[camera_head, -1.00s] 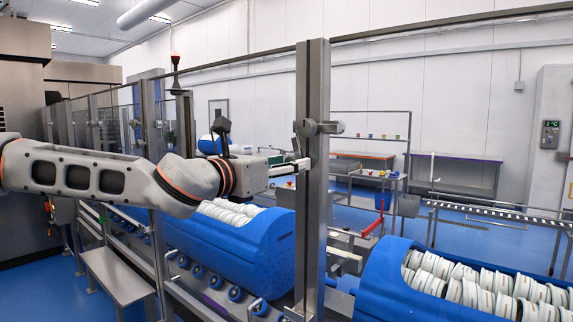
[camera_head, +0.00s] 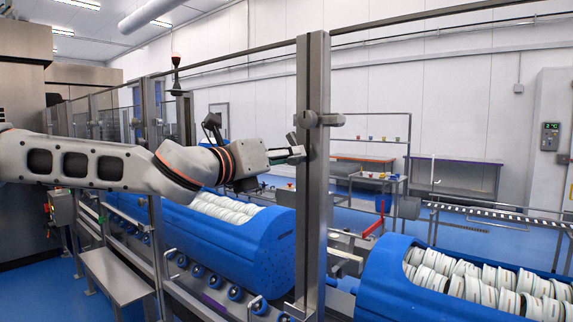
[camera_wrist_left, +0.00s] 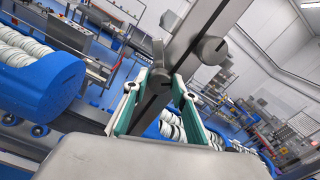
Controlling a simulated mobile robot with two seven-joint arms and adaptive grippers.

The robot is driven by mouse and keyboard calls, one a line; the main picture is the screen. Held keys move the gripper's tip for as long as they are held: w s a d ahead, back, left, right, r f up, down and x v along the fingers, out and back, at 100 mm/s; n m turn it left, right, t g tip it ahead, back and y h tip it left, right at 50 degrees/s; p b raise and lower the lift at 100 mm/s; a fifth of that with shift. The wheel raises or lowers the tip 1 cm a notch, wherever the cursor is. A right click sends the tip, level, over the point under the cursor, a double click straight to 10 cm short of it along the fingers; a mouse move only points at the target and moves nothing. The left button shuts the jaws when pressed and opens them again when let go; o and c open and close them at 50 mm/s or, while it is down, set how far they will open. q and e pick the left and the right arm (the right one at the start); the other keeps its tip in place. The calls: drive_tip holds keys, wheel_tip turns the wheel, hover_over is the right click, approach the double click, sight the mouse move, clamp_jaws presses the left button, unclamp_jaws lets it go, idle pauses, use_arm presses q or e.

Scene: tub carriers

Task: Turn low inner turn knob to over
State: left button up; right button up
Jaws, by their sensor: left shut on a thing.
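A grey metal turn knob (camera_head: 308,122) with a short bar sits on an upright steel post (camera_head: 313,220) in the head view. In the left wrist view the round knob end (camera_wrist_left: 212,50) shows on the slanted post. My left gripper (camera_head: 298,149) is at the post's left side, just below the knob in the head view. In the left wrist view its teal fingers (camera_wrist_left: 155,88) stand on either side of a dark narrow part in front of the post, and the gripper is shut on it. The contact is partly hidden. My right gripper is out of view.
A steel rail (camera_head: 440,17) crosses at the top. A grey bench (camera_head: 115,272) stands at the lower left.

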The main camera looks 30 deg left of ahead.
use_arm(q)
drive_tip(key=n+b, duration=0.2)
drive_tip(key=n, duration=0.3)
drive_tip(key=n+b, duration=0.3)
drive_tip(key=n, duration=0.2)
drive_tip(key=shift+a+f+n+b, duration=0.1)
drive_tip(key=shift+f+n+b, duration=0.1)
drive_tip(key=shift+n+b, duration=0.15)
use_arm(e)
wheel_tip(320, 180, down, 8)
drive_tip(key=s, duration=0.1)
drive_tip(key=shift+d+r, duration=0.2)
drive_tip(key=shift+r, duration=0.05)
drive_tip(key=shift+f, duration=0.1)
use_arm(q)
drive_tip(key=o, duration=1.1)
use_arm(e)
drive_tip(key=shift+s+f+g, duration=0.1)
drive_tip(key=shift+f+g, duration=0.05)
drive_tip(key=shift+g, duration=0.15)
use_arm(q)
drive_tip(key=s+a, duration=0.1)
drive_tip(key=s, duration=1.1)
